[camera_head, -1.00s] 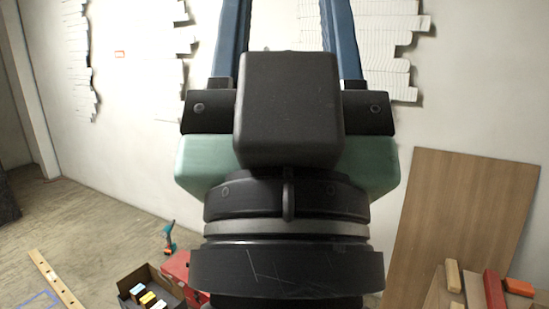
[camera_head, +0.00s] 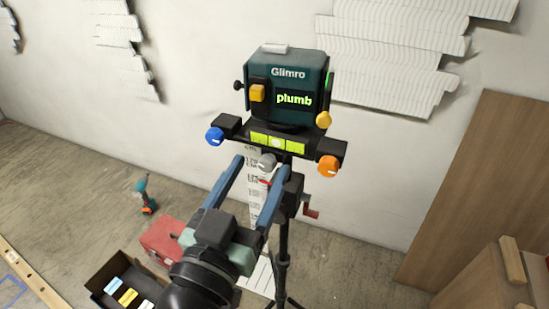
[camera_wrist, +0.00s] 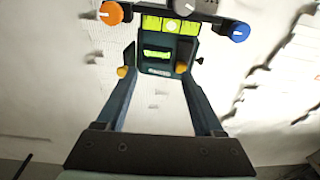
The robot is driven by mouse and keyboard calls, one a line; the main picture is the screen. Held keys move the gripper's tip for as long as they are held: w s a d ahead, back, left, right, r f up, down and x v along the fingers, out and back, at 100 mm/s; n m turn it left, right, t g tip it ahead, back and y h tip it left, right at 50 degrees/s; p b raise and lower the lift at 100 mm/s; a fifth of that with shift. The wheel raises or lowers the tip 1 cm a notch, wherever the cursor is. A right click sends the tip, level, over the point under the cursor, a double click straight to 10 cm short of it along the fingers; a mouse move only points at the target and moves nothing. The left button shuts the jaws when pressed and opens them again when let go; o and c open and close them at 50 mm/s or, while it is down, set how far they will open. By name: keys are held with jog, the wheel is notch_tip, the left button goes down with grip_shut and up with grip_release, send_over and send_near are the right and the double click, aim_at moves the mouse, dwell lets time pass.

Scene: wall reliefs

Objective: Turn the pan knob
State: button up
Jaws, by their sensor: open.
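A dark green laser level marked "Glimro" (camera_head: 288,78) with a lit "plumb" display stands on a black tripod head. A blue knob (camera_head: 215,136) is at the bar's left end and an orange knob (camera_head: 328,166) at its right. A grey knob (camera_head: 267,160) sits at the front, below the green level strip. None is labelled as the pan knob. My gripper (camera_head: 262,166) is open, its blue fingers pointing up at the bar, tips near the grey knob; contact cannot be told. The wrist view shows the grey knob (camera_wrist: 197,7) upside down.
A yellow knob (camera_head: 323,120) is on the level's lower right. Wooden boards (camera_head: 470,170) lean at right. A red box (camera_head: 160,240), a black open box (camera_head: 103,287) and a drill (camera_head: 146,195) are on the floor.

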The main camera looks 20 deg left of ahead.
jog(key=n+g, duration=0.1)
send_near(265, 167)
jog(key=s, duration=0.4)
jog(key=w+p, duration=0.4)
jog(key=w, duration=0.9)
jog(key=shift+w, duration=0.1)
grip_shut()
